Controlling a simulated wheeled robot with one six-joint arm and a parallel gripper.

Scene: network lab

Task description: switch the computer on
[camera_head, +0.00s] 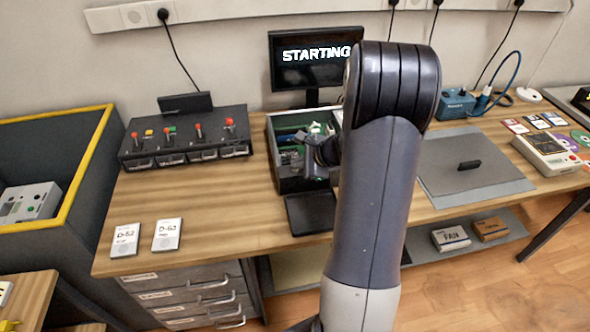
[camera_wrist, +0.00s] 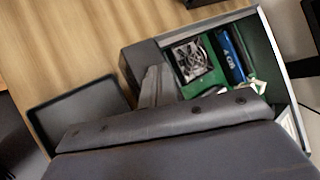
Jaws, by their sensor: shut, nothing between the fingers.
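The computer (camera_head: 300,184) is an open-topped case on the wooden table, with a green board and parts inside. In the wrist view its dark front wall (camera_wrist: 142,58) stands just beside my gripper. The monitor (camera_head: 308,75) behind it is lit and reads "STARTING". My gripper (camera_wrist: 154,78) is shut and empty, with its tips at the front end of the case. I cannot tell whether they touch it. No power button can be made out.
A dark flat panel (camera_head: 311,212) lies in front of the case. A unit with red-topped levers (camera_head: 185,138) stands to the left, with cards (camera_head: 167,234) before it. A grey mat (camera_head: 468,180) and a light box (camera_head: 548,153) are on the right. Bare wood lies left of the case.

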